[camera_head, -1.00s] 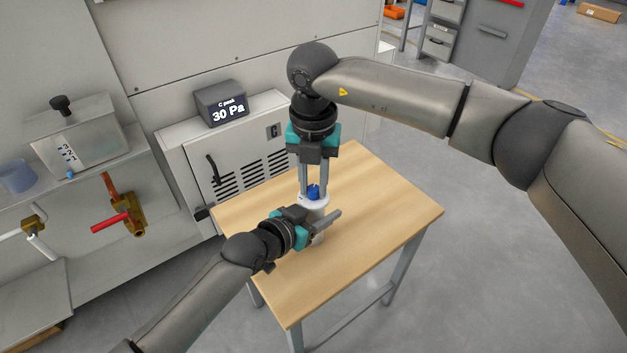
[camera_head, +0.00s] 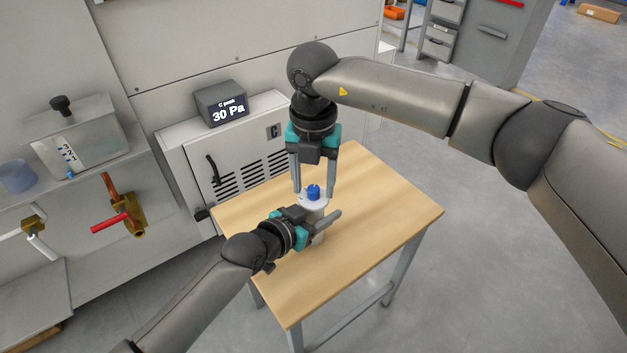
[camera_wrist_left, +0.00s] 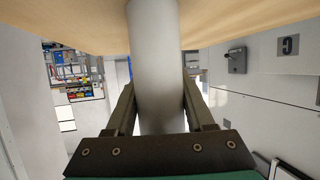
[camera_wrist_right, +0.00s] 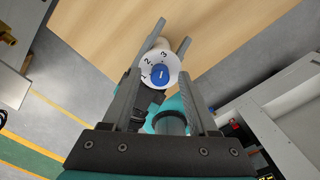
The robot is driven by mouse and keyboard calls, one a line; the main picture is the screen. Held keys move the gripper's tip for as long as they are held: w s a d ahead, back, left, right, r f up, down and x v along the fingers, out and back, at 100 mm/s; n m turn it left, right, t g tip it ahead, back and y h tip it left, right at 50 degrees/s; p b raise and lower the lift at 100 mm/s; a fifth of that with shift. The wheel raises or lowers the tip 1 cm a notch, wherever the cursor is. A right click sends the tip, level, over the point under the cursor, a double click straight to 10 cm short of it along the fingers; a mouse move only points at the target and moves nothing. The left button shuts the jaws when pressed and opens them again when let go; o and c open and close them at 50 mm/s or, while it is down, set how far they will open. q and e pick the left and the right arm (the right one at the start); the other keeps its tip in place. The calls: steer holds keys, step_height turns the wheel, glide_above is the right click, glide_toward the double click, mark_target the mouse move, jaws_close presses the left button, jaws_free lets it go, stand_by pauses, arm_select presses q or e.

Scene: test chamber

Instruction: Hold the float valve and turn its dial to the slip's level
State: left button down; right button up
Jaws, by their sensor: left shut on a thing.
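The float valve (camera_head: 318,203) is a white upright cylinder with a blue dial (camera_head: 313,191) on top, standing over the wooden table. My left gripper (camera_head: 322,219) is shut on its body from the side; the left wrist view shows the pale cylinder (camera_wrist_left: 155,60) between the fingers. My right gripper (camera_head: 314,190) points down from above, open, its fingers apart on either side of the dial. In the right wrist view the blue dial (camera_wrist_right: 160,75) has a white mark, and its white face (camera_wrist_right: 149,85) carries 1, 2 and 3. I cannot tell exactly where the mark points. No slip is seen.
The wooden table (camera_head: 385,215) is otherwise bare. Behind it a grey cabinet marked C carries a display (camera_head: 222,103) reading "C peak 30 Pa".

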mark_target(314, 188)
arm_select(q)
steer(key=shift+f, duration=0.1)
arm_select(e)
step_height(314, 188, up, 12)
stand_by(0.5)
arm_select(q)
steer(key=shift+c, duration=1)
jaws_free()
